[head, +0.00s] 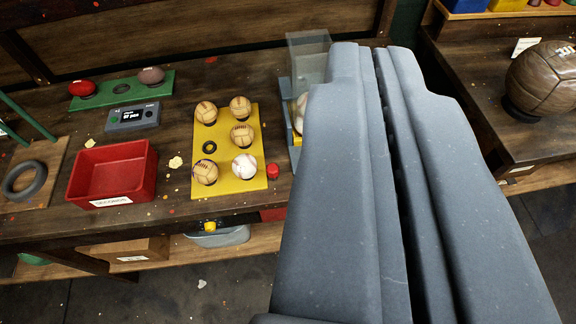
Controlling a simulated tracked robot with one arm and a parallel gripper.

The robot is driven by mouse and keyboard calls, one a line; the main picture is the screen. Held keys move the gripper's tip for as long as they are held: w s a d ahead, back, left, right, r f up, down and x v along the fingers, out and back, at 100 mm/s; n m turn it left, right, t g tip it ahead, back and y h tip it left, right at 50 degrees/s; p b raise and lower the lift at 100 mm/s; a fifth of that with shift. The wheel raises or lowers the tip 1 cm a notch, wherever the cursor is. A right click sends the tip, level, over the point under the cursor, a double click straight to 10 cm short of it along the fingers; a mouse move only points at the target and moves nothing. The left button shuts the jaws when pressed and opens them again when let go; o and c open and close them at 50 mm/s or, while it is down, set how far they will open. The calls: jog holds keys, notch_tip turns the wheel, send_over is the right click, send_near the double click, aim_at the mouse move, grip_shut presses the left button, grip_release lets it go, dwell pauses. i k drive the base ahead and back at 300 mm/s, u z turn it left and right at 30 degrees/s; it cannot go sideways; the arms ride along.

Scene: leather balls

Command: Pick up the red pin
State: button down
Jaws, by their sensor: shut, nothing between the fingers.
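A small red piece (273,170), which may be the red pin, sits at the right edge of the yellow board (228,187) near the table's front. It is too small to tell its exact shape. My gripper (374,55) fills the right half of the view, with its grey fingers together and nothing visible between them. It is to the right of the small red piece and apart from it in the picture. My gripper hides the table's right end and part of a clear-walled stand (308,60).
The yellow board holds several tan balls and a white ball (244,166). A red tray (112,172) stands left of it, below a small grey display (132,117) and a green rack (122,91). A large brown ball (543,80) sits on the right-hand table.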

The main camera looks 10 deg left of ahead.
aim_at(272, 170)
jog(key=z, duration=0.6)
jog(key=k, duration=0.85)
jog(key=u, duration=0.65)
